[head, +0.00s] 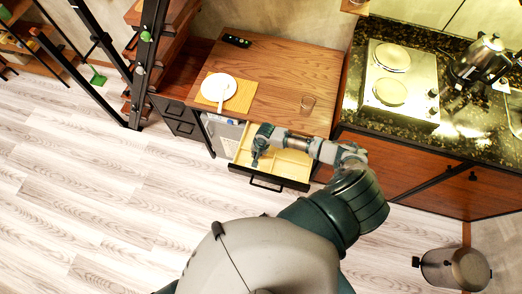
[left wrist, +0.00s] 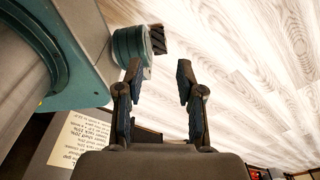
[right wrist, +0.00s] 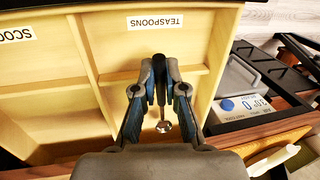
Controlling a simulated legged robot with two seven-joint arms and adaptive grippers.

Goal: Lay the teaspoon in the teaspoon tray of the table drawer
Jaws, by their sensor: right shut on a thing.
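The table drawer (head: 297,167) is pulled out. It has pale wooden compartments, and the right wrist view shows an upside-down TEASPOONS label (right wrist: 155,22) on the teaspoon tray's far wall. My right gripper (head: 257,160) points down over that tray. In the right wrist view the gripper (right wrist: 160,62) is shut on the teaspoon (right wrist: 163,126), whose shiny bowl end shows between the fingers. Whether the teaspoon touches the tray floor I cannot tell. My left gripper (left wrist: 158,72) is open and empty, shown against the floor in the left wrist view; it is hidden in the head view.

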